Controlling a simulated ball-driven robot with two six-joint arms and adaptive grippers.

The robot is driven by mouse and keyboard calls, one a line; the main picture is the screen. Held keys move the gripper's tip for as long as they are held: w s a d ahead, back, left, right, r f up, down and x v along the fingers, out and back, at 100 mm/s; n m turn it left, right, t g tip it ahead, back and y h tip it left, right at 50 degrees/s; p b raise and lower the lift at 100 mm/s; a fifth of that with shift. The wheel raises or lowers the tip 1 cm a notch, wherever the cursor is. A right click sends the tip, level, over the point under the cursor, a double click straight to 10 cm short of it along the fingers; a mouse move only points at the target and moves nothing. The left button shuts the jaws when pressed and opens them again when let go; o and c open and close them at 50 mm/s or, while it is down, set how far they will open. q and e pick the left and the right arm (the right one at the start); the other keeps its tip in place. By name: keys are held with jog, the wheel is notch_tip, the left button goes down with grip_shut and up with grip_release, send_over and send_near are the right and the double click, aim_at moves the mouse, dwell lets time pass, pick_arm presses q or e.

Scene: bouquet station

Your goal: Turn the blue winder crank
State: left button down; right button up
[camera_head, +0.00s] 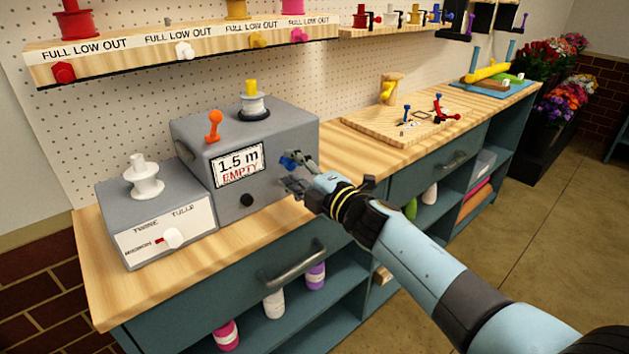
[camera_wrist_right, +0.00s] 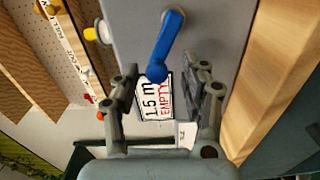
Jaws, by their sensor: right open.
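The blue winder crank (camera_wrist_right: 165,45) is on the side of the grey winder box (camera_head: 255,140). In the wrist view it has a wide hub and a rounded knob end that points towards my gripper. In the head view a little of the blue crank (camera_head: 288,161) shows at my fingertips. My right gripper (camera_head: 291,172) is open, with its fingers on either side of the knob end in the wrist view (camera_wrist_right: 165,82). I see a gap on both sides of the knob, but cannot tell how deep it sits. My left gripper is out of view.
The box has an orange lever (camera_head: 214,125), a white spool (camera_head: 254,106) and a sign reading "1.5 m EMPTY" (camera_head: 239,165). A lower grey box (camera_head: 160,212) with a selector stands to its left. A wooden board (camera_head: 425,130) with tools lies farther right on the bench.

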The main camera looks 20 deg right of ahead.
jog(key=v, duration=0.9)
jog(key=shift+s+d, duration=0.2)
jog(key=shift+s, duration=0.15)
jog(key=shift+r, duration=0.1)
